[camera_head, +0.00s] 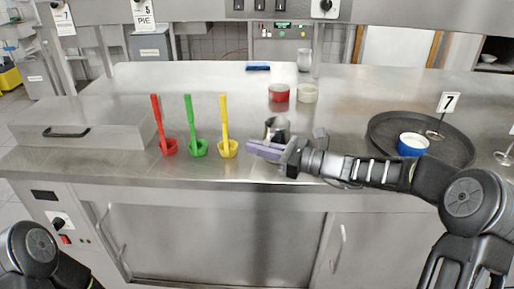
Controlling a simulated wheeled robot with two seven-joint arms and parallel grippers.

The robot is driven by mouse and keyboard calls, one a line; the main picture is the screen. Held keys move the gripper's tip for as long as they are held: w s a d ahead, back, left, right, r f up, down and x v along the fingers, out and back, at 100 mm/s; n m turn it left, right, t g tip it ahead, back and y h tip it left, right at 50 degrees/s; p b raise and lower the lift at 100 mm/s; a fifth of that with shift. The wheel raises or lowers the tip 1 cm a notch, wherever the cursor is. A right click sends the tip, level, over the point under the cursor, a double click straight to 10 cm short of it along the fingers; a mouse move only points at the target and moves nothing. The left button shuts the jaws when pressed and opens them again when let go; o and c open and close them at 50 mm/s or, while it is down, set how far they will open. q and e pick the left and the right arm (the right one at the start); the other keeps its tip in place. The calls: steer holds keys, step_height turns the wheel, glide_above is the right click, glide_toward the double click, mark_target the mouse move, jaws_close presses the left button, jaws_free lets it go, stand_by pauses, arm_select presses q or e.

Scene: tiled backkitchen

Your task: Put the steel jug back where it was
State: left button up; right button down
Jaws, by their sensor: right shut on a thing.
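The small steel jug (277,125) is at the front middle of the steel counter, right of the yellow ladle. My right gripper (264,149) reaches in from the right with its pale purple fingers level and pointing left. It is shut on the jug, and the fingers and wrist hide the jug's lower part. I cannot tell whether the jug touches the counter. Only a part of my left arm shows at the lower left; its gripper is out of view.
Red (164,127), green (193,126) and yellow (226,126) ladles stand left of the jug. A red tin (278,93) and cream tin (307,93) stand behind it. A dark round tray (456,157) with a blue bowl (412,145) is right. The back-left counter is clear.

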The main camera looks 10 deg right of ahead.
steer(key=c, duration=2)
jaws_free()
steer(key=shift+f, duration=0.15)
steer(key=o, duration=0.4)
steer(key=shift+r, duration=0.25)
steer(key=shift+s+d+f, duration=0.1)
steer(key=shift+s+d, duration=0.15)
steer(key=shift+d, duration=0.1)
steer(key=v, duration=1.1)
steer(key=shift+s+d+b, duration=0.1)
steer(key=shift+b, duration=0.2)
